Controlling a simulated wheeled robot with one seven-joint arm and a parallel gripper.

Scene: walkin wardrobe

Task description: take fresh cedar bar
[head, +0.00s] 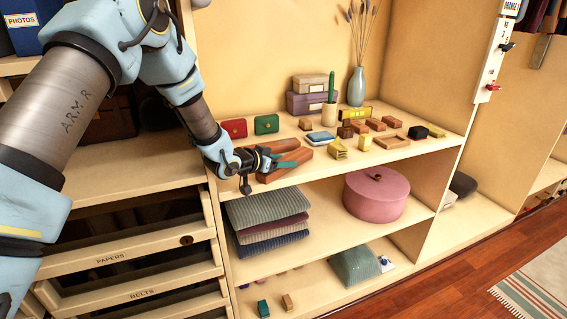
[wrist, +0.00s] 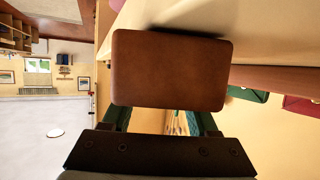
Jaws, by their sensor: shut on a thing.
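My gripper (head: 280,162) is at the left end of the middle shelf, above its front edge. In the wrist view its two green fingers (wrist: 162,119) are shut on a smooth reddish-brown block (wrist: 170,68), which looks like a cedar bar. In the head view I cannot clearly separate the held block from the brown wooden pieces (head: 292,158) around the fingers. Further right on the shelf lie several similar brown blocks (head: 376,124), and a brown tray (head: 392,142) is near the front edge. No label that says fresh is readable.
A red case (head: 233,128) and a green case (head: 266,124) stand behind my gripper. A blue stack (head: 320,138), yellow pieces (head: 338,149) and a vase (head: 357,86) share the shelf (head: 425,146). Folded cloths (head: 268,215) and a pink round box (head: 376,196) are below.

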